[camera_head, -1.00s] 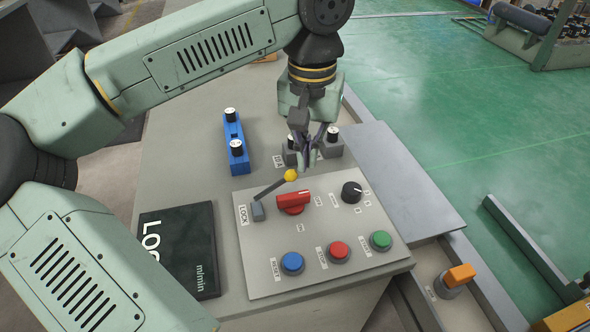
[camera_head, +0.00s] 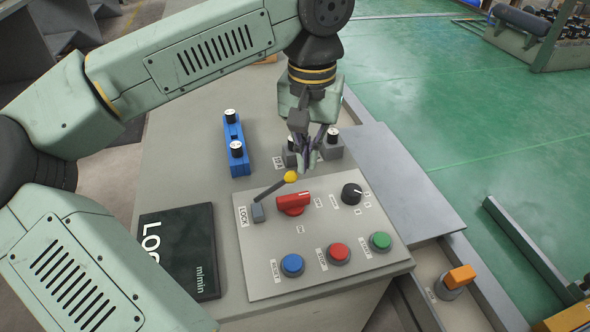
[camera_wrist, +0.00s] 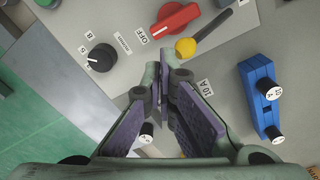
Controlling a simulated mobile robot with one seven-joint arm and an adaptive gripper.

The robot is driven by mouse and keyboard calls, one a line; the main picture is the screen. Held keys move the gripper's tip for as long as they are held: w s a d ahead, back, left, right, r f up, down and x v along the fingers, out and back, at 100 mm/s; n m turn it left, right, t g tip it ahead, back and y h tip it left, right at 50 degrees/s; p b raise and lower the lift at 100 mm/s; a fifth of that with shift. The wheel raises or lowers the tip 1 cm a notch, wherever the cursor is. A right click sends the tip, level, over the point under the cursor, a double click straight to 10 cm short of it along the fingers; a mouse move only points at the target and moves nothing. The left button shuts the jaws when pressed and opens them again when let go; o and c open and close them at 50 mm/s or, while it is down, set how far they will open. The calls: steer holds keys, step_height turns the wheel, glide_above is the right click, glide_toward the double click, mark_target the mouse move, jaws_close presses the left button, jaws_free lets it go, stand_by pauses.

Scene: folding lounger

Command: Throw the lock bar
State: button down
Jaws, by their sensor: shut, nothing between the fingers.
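The lock bar (camera_head: 270,190) is a dark lever with a yellow ball knob (camera_head: 291,176), on a grey block beside the LOCK label (camera_head: 242,216). It slants up to the right from its block. In the wrist view the yellow knob (camera_wrist: 186,47) is just beyond my fingertips, with the dark bar (camera_wrist: 213,26) running up to the right. My gripper (camera_head: 306,166) is above the back edge of the panel, just behind and right of the knob. Its fingers are shut and empty, apart from the knob in the wrist view (camera_wrist: 163,62).
The panel (camera_head: 262,268) carries a red rotary switch (camera_head: 293,203), a black dial (camera_head: 352,193), and blue, red and green buttons. A blue fuse block (camera_head: 235,148) and small grey blocks with white-topped fuses stand behind. A black book (camera_head: 180,252) lies left. An orange switch (camera_head: 460,276) is lower right.

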mark_target(295, 173)
steer(key=shift+f+b, duration=1.6)
steer(key=shift+f, duration=0.55)
steer(key=shift+s+a, duration=0.15)
steer(key=shift+a, duration=0.2)
steer(key=shift+r, duration=0.1)
steer(key=shift+s+a+r+p, duration=0.25)
steer(key=shift+a+r+p, duration=0.35)
steer(key=shift+a+r, duration=0.3)
steer(key=shift+a, duration=0.2)
steer(key=shift+r, duration=0.1)
